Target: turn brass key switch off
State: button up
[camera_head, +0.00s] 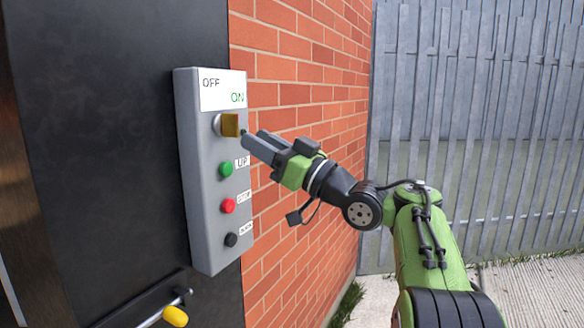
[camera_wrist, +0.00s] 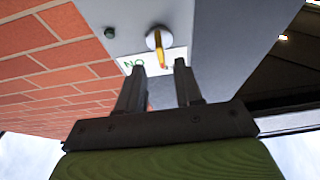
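The brass key switch (camera_head: 230,125) sits near the top of a grey control box, just under a white label with OFF at upper left and a green ON at lower right. In the wrist view the brass key (camera_wrist: 159,44) stands out from a round silver collar. I cannot tell its exact turn angle. My gripper (camera_head: 248,137) is just right of the key in the head view. In the wrist view my gripper (camera_wrist: 159,67) is open, its two dark fingers apart on either side of the key's line. Nothing is held; contact with the key cannot be told.
Below the key are a green UP button (camera_head: 226,169), a red button (camera_head: 228,206) and a black button (camera_head: 231,240). A brick wall (camera_head: 300,90) runs close beside the box. A yellow-ended handle (camera_head: 175,316) juts out at lower left.

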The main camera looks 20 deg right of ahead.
jog(key=v, duration=0.9)
jog(key=shift+s+d+f+b, duration=0.2)
jog(key=shift+s+f+b, duration=0.1)
jog(key=shift+b, duration=0.1)
